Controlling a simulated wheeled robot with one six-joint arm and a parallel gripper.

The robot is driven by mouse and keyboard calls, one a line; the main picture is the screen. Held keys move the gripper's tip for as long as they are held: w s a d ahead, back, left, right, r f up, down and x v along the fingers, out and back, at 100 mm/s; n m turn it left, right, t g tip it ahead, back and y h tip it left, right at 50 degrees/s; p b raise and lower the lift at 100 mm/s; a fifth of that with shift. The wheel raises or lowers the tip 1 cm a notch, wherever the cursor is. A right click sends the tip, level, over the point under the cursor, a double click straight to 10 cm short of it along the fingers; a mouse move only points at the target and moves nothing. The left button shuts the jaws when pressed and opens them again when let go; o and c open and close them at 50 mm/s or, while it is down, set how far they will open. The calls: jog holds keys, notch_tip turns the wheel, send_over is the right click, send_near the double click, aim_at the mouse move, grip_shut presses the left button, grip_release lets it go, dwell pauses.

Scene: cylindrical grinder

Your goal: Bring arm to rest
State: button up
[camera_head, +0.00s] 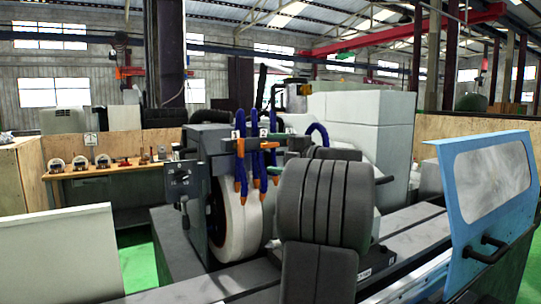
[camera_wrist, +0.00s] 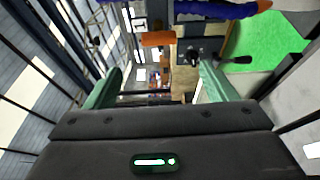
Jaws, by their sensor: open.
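My gripper (camera_wrist: 161,70) shows in the wrist view with its two pale green fingers spread wide apart. It is open, and nothing is held between the fingers. In the head view my dark ribbed arm stands in front of the grinder and hides most of the gripper. The grinder's white wheel (camera_head: 240,222) is just left of my arm. Blue hoses (camera_head: 239,158) with orange nozzles (camera_head: 240,186) hang in front of the wheel. A blue hose (camera_wrist: 215,10) and an orange nozzle (camera_wrist: 157,39) also show beyond the fingers in the wrist view.
A blue door (camera_head: 487,195) with a window and a black handle (camera_head: 487,250) stands at the right. A wooden bench (camera_head: 100,170) with several small instruments is at the back left. A pale panel (camera_head: 55,255) is at the front left. Green floor (camera_head: 137,270) shows beside it.

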aim_at(241, 148)
jog(key=shift+a, duration=0.1)
jog(key=p+x, duration=0.3)
jog(key=x, duration=1)
jog(key=shift+w+a+r, duration=0.1)
jog(key=shift+w+a, duration=0.1)
jog(key=shift+a, duration=0.15)
jog(key=shift+d, duration=0.15)
